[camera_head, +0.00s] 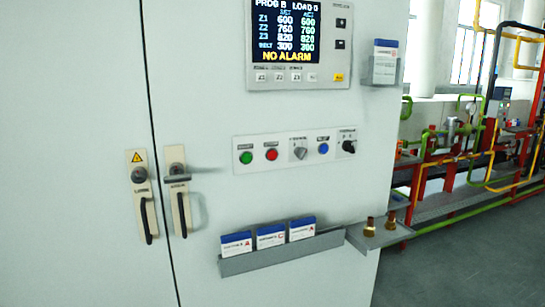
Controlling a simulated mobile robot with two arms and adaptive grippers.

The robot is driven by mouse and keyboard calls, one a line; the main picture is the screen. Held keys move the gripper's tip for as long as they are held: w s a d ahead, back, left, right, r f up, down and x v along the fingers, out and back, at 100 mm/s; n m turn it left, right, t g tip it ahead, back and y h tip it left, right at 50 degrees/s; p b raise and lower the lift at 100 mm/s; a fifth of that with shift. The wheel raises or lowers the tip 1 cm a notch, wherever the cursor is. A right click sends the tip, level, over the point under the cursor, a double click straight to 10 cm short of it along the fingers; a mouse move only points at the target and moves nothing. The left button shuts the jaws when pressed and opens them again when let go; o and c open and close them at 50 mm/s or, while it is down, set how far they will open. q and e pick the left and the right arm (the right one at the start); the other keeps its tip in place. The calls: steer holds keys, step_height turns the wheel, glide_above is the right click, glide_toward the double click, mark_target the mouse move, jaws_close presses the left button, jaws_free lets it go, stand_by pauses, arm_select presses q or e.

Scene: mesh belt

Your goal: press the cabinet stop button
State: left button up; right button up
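The pale grey cabinet (210,120) fills the left and middle of the head view. A light button panel (294,159) is set on its front below the display. Neither of my grippers is in view, and nothing covers the panel.
A display (287,30) above reads "NO ALARM". Two door handles (148,220) (181,214) stick out at the left. A rack (283,254) with cards and a small shelf (385,238) with brass fittings project below the panel. Pipes (450,150) stand at the right.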

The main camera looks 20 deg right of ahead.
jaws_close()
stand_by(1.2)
